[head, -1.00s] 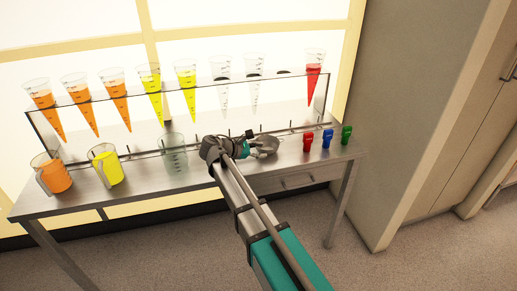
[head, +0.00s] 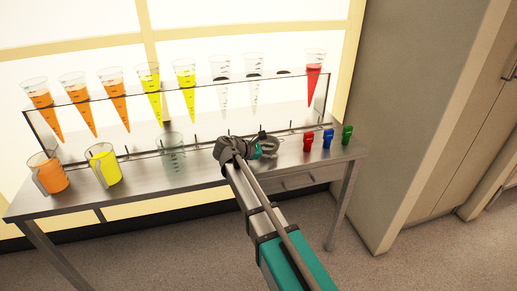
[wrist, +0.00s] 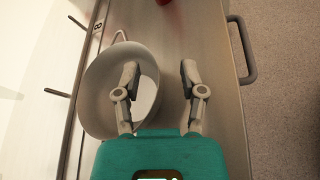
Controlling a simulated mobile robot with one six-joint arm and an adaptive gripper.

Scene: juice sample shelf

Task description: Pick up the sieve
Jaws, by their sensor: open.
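The sieve (wrist: 94,98) is a grey round bowl with a small wire loop at its far end, lying on the metal table. In the head view the sieve (head: 269,144) is partly hidden by my gripper (head: 258,149). In the wrist view my gripper (wrist: 159,69) is open and empty. Its left finger shows over the bowl and its right finger outside it, with the bowl's right rim between them. I cannot tell whether the fingers touch the sieve or hang above it.
Red, blue and green clamps (head: 328,138) stand right of the sieve. A clear jug (head: 172,153), a yellow jug (head: 104,164) and an orange jug (head: 48,173) stand left. A rack (head: 195,121) with several cones runs behind. A drawer handle (wrist: 243,50) sits on the table's front.

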